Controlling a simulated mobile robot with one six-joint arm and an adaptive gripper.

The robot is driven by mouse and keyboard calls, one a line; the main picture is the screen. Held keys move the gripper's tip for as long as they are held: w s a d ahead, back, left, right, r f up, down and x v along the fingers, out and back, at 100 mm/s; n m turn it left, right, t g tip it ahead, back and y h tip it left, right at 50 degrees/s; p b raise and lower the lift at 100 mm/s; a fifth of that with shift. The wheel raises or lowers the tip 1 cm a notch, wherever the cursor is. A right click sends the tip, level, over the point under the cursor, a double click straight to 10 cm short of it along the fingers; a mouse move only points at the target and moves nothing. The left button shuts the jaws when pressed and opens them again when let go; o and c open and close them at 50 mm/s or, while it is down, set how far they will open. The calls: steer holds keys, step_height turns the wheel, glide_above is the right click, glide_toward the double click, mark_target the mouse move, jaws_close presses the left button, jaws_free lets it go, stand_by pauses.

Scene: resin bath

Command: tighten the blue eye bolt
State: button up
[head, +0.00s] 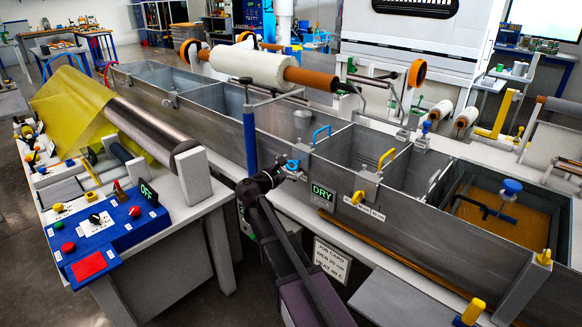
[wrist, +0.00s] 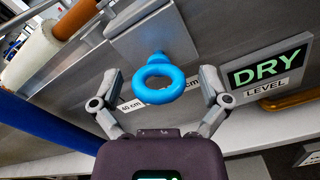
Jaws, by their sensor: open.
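The blue eye bolt (wrist: 156,98) is in the middle of the wrist view, its ring facing me and its blue shank running up to a grey block (wrist: 150,42) on the steel bath wall. In the head view the blue eye bolt (head: 293,164) shows small, just beyond the end of my arm. My gripper (wrist: 160,84) is open, with one finger on each side of the ring and a visible gap on both sides. In the head view my gripper (head: 282,173) is at the bath's front wall, dark and partly hard to make out.
A DRY display (head: 322,194) with a LEVEL label is right of the bolt. A yellow eye bolt (head: 357,197) sits further right on the wall. A blue post (head: 250,140) stands close on the left. A blue handle (head: 321,131) rises above the bath edge.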

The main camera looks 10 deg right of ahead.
steer(key=shift+c, duration=0.2)
steer(key=c, duration=1.1)
steer(key=shift+m, duration=0.5)
steer(key=m, duration=0.5)
steer(key=shift+m, duration=0.3)
steer(key=m, duration=0.5)
steer(key=shift+m, duration=0.3)
